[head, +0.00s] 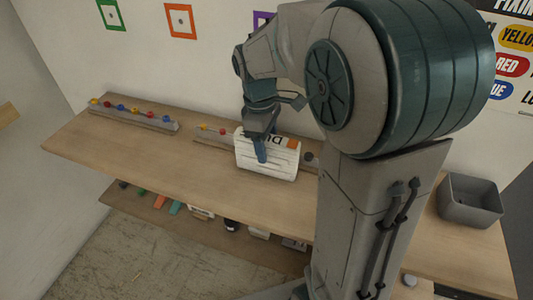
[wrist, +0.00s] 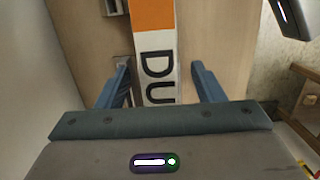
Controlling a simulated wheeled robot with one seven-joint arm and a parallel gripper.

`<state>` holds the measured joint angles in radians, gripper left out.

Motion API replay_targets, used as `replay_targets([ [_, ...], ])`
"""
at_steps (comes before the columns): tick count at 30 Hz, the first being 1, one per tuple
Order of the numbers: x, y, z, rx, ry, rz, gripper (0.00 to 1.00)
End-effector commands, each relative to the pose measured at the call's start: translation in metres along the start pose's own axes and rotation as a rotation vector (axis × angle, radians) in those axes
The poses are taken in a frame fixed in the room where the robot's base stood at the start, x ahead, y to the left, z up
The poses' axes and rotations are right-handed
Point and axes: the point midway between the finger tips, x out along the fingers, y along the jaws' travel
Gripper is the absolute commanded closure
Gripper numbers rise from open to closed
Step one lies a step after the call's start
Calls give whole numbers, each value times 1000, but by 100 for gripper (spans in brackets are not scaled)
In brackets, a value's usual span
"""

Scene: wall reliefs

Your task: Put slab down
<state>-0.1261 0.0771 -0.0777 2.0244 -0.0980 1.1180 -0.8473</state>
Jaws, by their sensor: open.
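The slab (head: 270,167) is a white block with an orange end and dark letters along its top edge. In the head view it stands on the wooden bench, in front of a rail with coloured knobs. My gripper (head: 260,147) is over the slab from above, with one finger in front of its face. In the wrist view the slab's lettered edge (wrist: 155,50) lies between my two open fingers, with a gap visible on each side. My arm hides part of the bench behind and to the right; the slab's lower contact is hard to see exactly.
A grey rail with coloured knobs (head: 133,113) lies at the bench's left back; a second rail (head: 213,133) runs behind the slab. A grey bin (head: 468,201) stands at the right end. The bench (head: 170,160) is clear left of the slab. Small items line a lower shelf (head: 180,222).

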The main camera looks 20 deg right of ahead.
Motion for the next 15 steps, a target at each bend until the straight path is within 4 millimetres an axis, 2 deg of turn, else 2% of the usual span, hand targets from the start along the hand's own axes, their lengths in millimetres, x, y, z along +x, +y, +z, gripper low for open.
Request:
replay_targets([
  [3, 8, 0, 0, 0, 0, 0, 38],
  [9, 9, 0, 0, 0, 0, 0, 38],
  [10, 9, 0, 0, 0, 0, 0, 41],
  [15, 9, 0, 0, 0, 0, 0, 88],
])
